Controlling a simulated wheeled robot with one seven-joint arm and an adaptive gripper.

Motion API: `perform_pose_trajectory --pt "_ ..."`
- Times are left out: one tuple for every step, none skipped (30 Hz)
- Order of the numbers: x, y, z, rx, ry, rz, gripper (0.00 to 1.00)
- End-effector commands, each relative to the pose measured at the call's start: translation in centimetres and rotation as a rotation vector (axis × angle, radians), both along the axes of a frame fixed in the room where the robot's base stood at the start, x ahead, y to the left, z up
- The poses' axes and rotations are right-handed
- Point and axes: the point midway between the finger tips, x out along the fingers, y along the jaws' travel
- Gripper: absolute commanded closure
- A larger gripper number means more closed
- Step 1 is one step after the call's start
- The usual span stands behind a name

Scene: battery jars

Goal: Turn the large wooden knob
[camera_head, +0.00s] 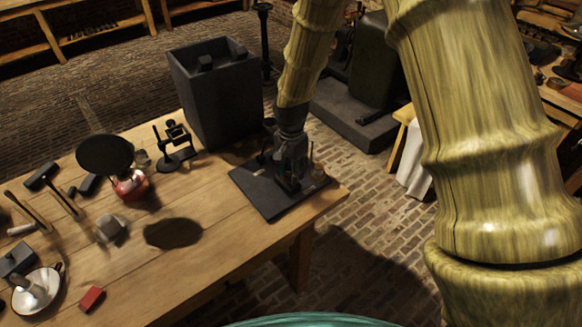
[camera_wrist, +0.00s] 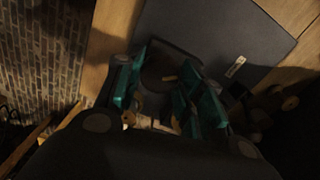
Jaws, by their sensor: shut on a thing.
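My gripper (camera_head: 287,180) points down over a dark board (camera_head: 262,200) at the right end of the wooden table. In the wrist view my gripper's teal fingers (camera_wrist: 164,78) stand on both sides of a dark, round, knob-like thing (camera_wrist: 158,72) on the board (camera_wrist: 225,40) and are shut on it. A small yellowish mark shows on it. I take it for the large wooden knob, but its wood is too dark to make out. In the head view my gripper hides the knob.
A tall dark box (camera_head: 215,95) stands close behind the board, with a small black clamp-like stand (camera_head: 175,145) to its left. A black disc (camera_head: 105,154) and a red block (camera_head: 92,298) are farther left. The table's right edge is close to the board.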

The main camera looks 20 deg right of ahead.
Motion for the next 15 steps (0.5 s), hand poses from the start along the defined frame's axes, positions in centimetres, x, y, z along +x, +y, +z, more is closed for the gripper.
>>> perform_pose_trajectory --pt "0.02 0.01 0.20 0.000 0.000 0.041 0.86" --pt "0.02 0.01 0.20 0.000 0.000 0.070 0.86" --pt "0.03 0.02 0.21 0.000 0.000 0.108 0.86" --pt "0.02 0.02 0.21 0.000 0.000 0.136 0.86" --pt "0.02 0.02 0.21 0.000 0.000 0.165 0.86" --pt "0.02 0.02 0.21 0.000 0.000 0.203 0.86" --pt "0.02 0.02 0.21 0.000 0.000 0.231 0.86" --pt "0.02 0.02 0.20 0.000 0.000 0.260 0.86" --pt "0.01 0.03 0.20 0.001 0.001 0.298 0.86" --pt "0.01 0.03 0.18 0.001 0.001 0.326 0.86" --pt "-0.01 0.03 0.18 0.001 0.001 0.355 0.86" --pt "-0.01 0.03 0.16 0.001 0.001 0.393 0.86" --pt "-0.02 0.03 0.15 0.001 0.001 0.422 0.86" --pt "-0.02 0.03 0.15 0.001 0.001 0.450 0.86" --pt "-0.01 0.02 0.15 0.001 0.001 0.489 0.86"
